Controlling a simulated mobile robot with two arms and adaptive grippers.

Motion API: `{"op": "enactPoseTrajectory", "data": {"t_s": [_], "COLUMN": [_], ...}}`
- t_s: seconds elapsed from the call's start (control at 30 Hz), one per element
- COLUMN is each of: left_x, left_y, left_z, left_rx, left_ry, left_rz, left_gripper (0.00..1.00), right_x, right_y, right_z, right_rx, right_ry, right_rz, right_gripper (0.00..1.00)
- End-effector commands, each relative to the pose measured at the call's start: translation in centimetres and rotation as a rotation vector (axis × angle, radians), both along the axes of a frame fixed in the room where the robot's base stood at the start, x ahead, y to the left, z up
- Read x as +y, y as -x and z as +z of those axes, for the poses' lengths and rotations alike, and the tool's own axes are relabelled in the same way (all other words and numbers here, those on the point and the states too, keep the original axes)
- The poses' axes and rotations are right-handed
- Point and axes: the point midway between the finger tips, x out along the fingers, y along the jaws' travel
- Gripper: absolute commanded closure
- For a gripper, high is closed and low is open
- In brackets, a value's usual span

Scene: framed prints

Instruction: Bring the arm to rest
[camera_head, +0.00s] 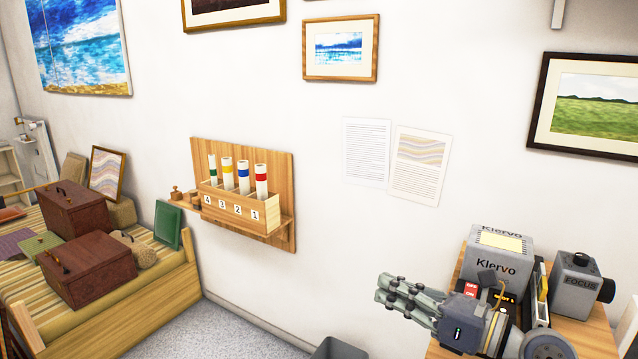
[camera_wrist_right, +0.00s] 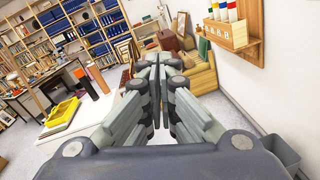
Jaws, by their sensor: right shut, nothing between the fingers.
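My right gripper (camera_head: 386,289) is at the lower right of the head view, its fingers pointing left. It is shut and empty, held in the air in front of a wooden stand. In the right wrist view the fingers of the right gripper (camera_wrist_right: 158,62) meet in the middle, with nothing between them. My left gripper is not in view.
A stand with grey Kiervo devices (camera_head: 500,258) is close beside the right arm. A wooden rack (camera_head: 243,216) with several banded tubes hangs on the wall. A grey bin (camera_head: 338,349) is on the floor. A bench (camera_head: 165,300) with brown cases stands left.

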Motion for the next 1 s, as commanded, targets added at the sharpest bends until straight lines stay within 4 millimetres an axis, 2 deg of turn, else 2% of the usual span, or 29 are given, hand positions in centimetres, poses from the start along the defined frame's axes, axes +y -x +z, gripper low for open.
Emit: {"op": "enactPoseTrajectory", "data": {"t_s": [0.07,0.13,0.2,0.27,0.37,0.47,0.53,0.67,0.7,0.8,0.9,1.0], "left_x": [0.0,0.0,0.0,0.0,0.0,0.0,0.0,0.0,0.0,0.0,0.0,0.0], "left_y": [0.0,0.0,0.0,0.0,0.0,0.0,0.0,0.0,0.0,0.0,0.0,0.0], "left_z": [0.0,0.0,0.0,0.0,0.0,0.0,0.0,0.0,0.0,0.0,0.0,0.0], "left_rx": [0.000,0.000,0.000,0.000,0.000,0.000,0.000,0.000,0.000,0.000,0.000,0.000], "left_ry": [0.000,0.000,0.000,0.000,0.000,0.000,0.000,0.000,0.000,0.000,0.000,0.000], "left_rz": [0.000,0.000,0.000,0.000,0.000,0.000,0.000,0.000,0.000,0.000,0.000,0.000], "left_gripper": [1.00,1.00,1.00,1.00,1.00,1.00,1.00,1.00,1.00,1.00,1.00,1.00], "right_x": [0.9,0.3,-1.0,-2.7,-6.0,-9.4,-11.4,-13.7,-13.9,-13.7,-12.6,-11.1], "right_y": [0.9,1.2,1.2,1.1,0.9,1.3,2.2,5.7,7.3,11.9,16.5,20.8], "right_z": [1.7,3.1,3.7,3.5,1.6,-2.3,-6.1,-14.3,-16.9,-22.6,-26.7,-29.5], "right_rx": [0.056,0.113,0.183,0.250,0.378,0.519,0.625,0.838,0.907,1.068,1.208,1.327], "right_ry": [-0.261,-0.485,-0.704,-0.885,-1.176,-1.442,-1.614,-1.887,-1.956,-2.089,-2.164,-2.199], "right_rz": [-0.020,-0.060,-0.116,-0.179,-0.308,-0.472,-0.606,-0.895,-0.995,-1.239,-1.457,-1.647], "right_gripper": [1.00,1.00,1.00,1.00,1.00,1.00,1.00,1.00,1.00,1.00,1.00,1.00]}}
